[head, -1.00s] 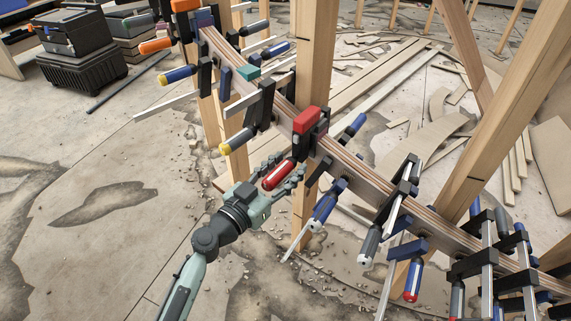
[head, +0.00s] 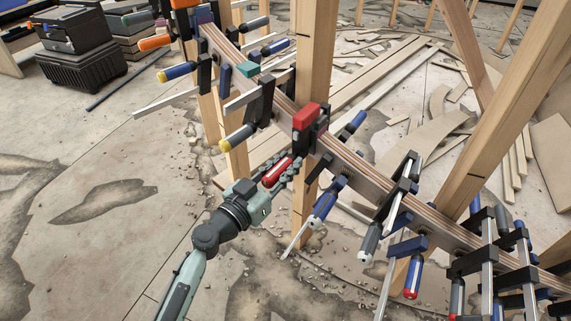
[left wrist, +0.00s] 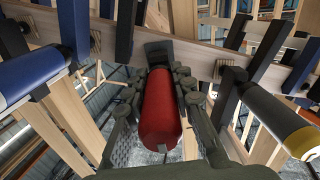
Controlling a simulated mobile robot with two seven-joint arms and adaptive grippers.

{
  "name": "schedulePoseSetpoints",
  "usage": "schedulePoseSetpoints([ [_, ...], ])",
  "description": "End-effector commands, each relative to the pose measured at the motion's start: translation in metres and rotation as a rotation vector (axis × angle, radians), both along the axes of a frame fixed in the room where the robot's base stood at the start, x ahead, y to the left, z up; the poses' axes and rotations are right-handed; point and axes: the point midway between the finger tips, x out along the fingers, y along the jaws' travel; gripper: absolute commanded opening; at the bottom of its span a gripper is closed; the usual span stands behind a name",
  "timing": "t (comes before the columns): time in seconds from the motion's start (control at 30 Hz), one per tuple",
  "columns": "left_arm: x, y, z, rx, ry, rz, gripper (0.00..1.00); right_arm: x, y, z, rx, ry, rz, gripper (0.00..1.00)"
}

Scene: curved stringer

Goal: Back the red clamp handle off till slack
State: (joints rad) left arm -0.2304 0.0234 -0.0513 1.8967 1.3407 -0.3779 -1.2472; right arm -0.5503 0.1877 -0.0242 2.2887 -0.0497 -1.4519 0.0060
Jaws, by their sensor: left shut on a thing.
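The red clamp handle (head: 277,172) belongs to the clamp with the red pad (head: 307,117) on the curved stringer (head: 340,152). It points down and to the left from the clamp. My left gripper (head: 281,170) is shut on the red handle, with a finger along each side of it. In the left wrist view the red handle (left wrist: 161,112) lies lengthwise between the two dark fingers, its end toward the camera. The handle's far end and its screw are mostly hidden there by a black block. My right gripper is in neither view.
Neighbouring clamps stand close on both sides: a yellow-tipped handle (head: 236,140) to the left and a blue handle (head: 324,205) to the right. A wooden post (head: 304,210) is just right of the gripper. Open concrete floor lies to the left.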

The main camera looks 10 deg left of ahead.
Motion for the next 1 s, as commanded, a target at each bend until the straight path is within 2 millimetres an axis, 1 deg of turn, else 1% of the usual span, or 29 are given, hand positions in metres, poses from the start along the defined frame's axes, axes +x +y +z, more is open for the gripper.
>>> schedulePoseSetpoints([
  [0.27,0.000,0.000,0.000,-0.177,0.079,-0.001,0.00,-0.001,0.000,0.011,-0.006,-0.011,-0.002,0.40],
  [0.4,0.000,0.001,0.000,-0.297,0.132,0.000,0.00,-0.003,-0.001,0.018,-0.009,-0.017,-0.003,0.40],
  [0.6,0.000,0.001,0.001,-0.471,0.210,0.000,0.00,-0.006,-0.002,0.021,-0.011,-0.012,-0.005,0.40],
  [0.87,0.001,0.001,0.002,-0.698,0.311,0.000,0.00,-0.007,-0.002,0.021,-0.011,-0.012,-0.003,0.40],
  [1.0,0.000,0.000,0.002,-0.819,0.366,-0.001,0.00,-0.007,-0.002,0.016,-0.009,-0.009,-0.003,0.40],
])
